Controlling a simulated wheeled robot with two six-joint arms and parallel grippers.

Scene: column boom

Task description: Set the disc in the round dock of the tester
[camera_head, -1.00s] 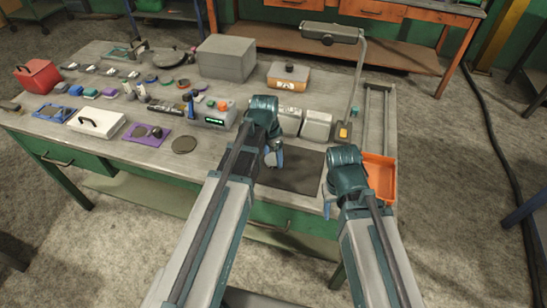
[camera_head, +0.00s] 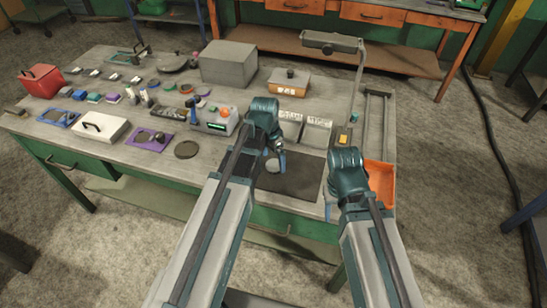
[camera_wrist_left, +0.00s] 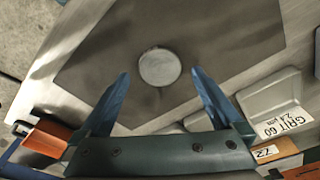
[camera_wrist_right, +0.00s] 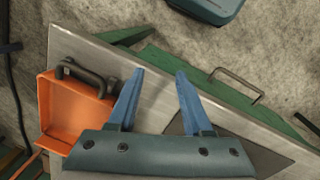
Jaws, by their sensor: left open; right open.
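A pale grey disc (camera_wrist_left: 159,67) lies flat on a dark mat (camera_wrist_left: 220,35). In the head view, the disc (camera_head: 272,166) shows beside my left gripper (camera_head: 280,162). In the left wrist view, my left gripper (camera_wrist_left: 161,76) is open and empty, with the disc beyond and between its fingertips; the height gap is unclear. The grey tester (camera_head: 214,121), with a green display and an orange knob, stands left of my left gripper. Its round dock is too small to make out. My right gripper (camera_wrist_right: 160,74) is open and empty above the table's front edge.
An orange tray (camera_head: 381,180) sits at the table's right, beside my right gripper. Labelled grey boxes (camera_head: 317,131) stand behind the mat. A lamp post (camera_head: 358,85) rises behind them. Small parts crowd the left side.

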